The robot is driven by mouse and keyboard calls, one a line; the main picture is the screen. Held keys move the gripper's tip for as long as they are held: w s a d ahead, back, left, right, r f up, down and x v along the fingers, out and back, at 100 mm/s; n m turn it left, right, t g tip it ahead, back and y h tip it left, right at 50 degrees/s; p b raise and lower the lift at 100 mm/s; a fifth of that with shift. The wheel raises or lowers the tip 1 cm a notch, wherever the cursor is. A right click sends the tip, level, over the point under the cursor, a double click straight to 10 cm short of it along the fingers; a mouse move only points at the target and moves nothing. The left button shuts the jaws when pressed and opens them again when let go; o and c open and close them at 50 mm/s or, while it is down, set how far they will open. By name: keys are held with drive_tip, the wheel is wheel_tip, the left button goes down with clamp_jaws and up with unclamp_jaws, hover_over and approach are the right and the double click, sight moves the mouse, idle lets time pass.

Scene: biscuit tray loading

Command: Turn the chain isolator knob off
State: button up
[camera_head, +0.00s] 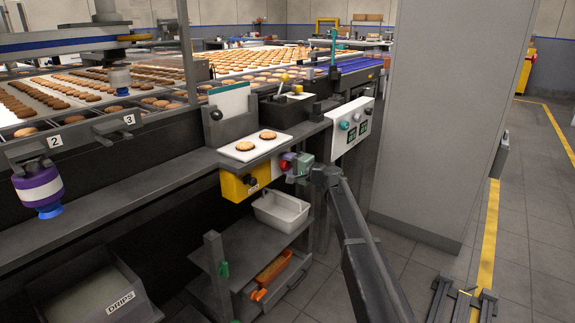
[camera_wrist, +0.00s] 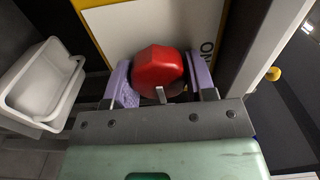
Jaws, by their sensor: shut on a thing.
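The chain isolator knob (camera_wrist: 158,72) is red and faceted, on a pale panel with a yellow edge in the wrist view. The letters "ON" show on the panel to its right. My gripper (camera_wrist: 160,88) has its two purple fingers on either side of the knob, shut on it. In the head view, my gripper (camera_head: 296,166) is at the end of my dark arm, at the right end of the yellow isolator box (camera_head: 232,188) below the bench edge. The red knob (camera_head: 286,161) shows only in part there, and its pointer direction is hard to tell.
A white tray (camera_head: 262,217) stands on the shelf below; it also shows at left in the wrist view (camera_wrist: 20,112). A white board (camera_head: 228,152) with two biscuits lies above the box. A control panel (camera_head: 340,138) is to the right, with a grey column (camera_head: 440,100) beyond.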

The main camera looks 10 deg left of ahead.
drive_tip(key=shift+m, duration=0.4)
drive_tip(key=o, duration=0.9)
drive_tip(key=v, duration=1.1)
